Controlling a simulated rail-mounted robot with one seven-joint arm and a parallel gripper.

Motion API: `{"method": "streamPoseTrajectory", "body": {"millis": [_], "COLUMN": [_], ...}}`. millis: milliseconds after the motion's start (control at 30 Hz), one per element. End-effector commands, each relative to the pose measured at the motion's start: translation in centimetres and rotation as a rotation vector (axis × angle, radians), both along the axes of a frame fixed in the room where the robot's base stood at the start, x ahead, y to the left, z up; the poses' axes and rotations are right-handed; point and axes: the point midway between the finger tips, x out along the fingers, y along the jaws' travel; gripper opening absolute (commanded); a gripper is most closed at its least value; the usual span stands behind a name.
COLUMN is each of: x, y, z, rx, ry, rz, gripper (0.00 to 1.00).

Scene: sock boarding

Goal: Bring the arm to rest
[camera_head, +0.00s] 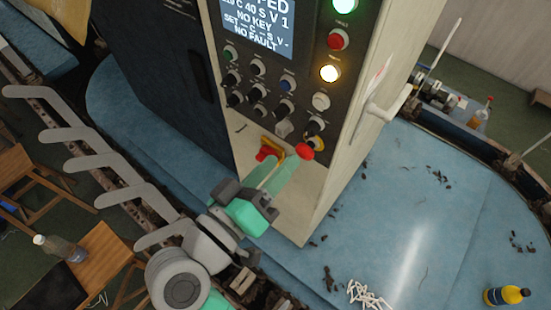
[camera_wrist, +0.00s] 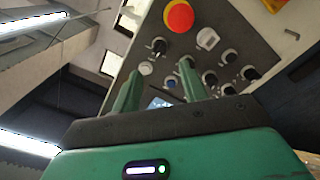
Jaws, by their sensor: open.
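My gripper (camera_head: 284,168) is in front of the lower part of a cabinet's control panel (camera_head: 262,105) in the head view. Its two green fingers point up toward the panel. In the wrist view my gripper (camera_wrist: 160,70) shows its fingers apart with nothing held between them. Beyond the fingers are a red mushroom button (camera_wrist: 178,15), a grey selector (camera_wrist: 207,38) and several black knobs. I cannot tell the exact gap between fingertips and panel. In the head view a red button on yellow (camera_head: 268,151) and a red knob (camera_head: 305,151) are close to the fingers.
The panel's screen (camera_head: 258,28) reads "NO KEY" and "NO FAULT". Grey flat boards (camera_head: 100,163) line the left rail.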

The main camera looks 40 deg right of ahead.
Motion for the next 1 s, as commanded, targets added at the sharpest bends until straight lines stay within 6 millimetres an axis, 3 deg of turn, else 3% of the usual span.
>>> {"method": "streamPoseTrajectory", "body": {"millis": [300,367,467,533,633,700,800,900,1000], "x": [0.1,1.2,4.9,7.5,9.0,8.5,6.5,4.5,3.3], "y": [0.0,0.1,1.7,4.1,8.2,11.1,14.3,16.3,17.3], "z": [0.1,1.3,5.4,10.3,18.0,23.1,28.8,32.3,33.9], "rx": [0.002,0.037,0.14,0.206,0.259,0.271,0.275,0.274,0.273], "ry": [-0.002,-0.042,-0.187,-0.341,-0.563,-0.704,-0.866,-0.97,-1.022], "rz": [0.003,0.07,0.31,0.541,0.855,1.047,1.262,1.406,1.479], "gripper": [0.43,0.43,0.43,0.43,0.43,0.43,0.43,0.43,0.43]}}
